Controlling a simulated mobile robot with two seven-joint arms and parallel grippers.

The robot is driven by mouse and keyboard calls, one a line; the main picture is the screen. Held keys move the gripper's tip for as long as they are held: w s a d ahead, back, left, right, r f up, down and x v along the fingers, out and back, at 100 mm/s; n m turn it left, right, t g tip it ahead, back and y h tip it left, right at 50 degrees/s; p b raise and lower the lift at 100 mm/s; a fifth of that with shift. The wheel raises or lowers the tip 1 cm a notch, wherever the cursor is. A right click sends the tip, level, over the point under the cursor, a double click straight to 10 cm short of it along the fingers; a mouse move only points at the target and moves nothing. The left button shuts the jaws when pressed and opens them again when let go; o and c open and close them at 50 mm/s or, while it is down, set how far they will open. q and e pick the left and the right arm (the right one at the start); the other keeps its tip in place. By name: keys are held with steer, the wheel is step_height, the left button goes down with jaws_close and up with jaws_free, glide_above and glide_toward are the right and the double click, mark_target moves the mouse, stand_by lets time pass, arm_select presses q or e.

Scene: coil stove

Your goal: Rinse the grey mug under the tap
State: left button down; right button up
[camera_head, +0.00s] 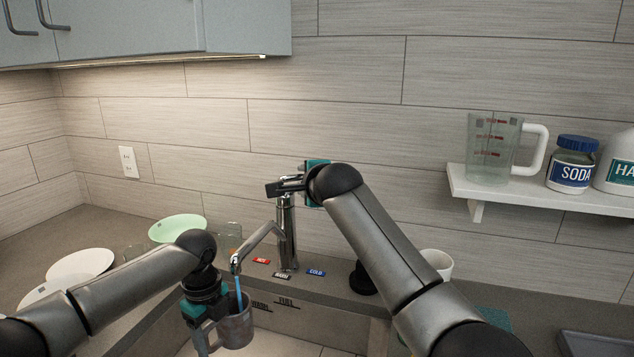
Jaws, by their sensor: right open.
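The grey mug (236,328) is upright over the sink, under the spout of the tap (287,235). A blue stream of water (239,291) runs from the spout into the mug's opening. My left gripper (208,312) is at the mug's left side by the handle and holds it up; its fingertips are partly hidden. My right gripper (286,187) is open at the lever on top of the tap. I cannot tell whether it touches the lever.
The sink (262,345) lies below the mug. Red HOT (261,261) and blue COLD (316,272) labels flank the tap base. A white cup (437,263) is behind my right arm. A shelf (540,198) holds a measuring jug (492,150) and jars.

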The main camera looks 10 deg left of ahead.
steer(key=v, duration=1)
stand_by(0.3)
steer(key=shift+r, duration=0.1)
steer(key=shift+r+n, duration=0.1)
steer(key=shift+n, duration=0.2)
steer(key=c, duration=0.3)
steer(key=shift+w+r+n+t, duration=0.15)
steer(key=shift+n+t, duration=0.15)
steer(key=shift+n, duration=0.3)
steer(key=shift+c, duration=0.9)
steer(key=n, duration=0.2)
steer(key=r+n+t, duration=0.1)
steer(key=n, duration=0.1)
steer(key=shift+w, duration=0.1)
jaws_close()
steer(key=shift+w+a+r+n+t+y, duration=0.8)
steer(key=shift+w+a+n, duration=2.8)
steer(key=shift+n, duration=3.1)
steer(key=shift+s+d+f, duration=0.1)
steer(key=shift+d+f, duration=0.1)
steer(key=shift+f, duration=0.5)
steer(key=shift+d+f, duration=0.25)
steer(key=shift+f, duration=0.5)
steer(key=shift+d+f, duration=0.2)
steer(key=shift+f, duration=0.5)
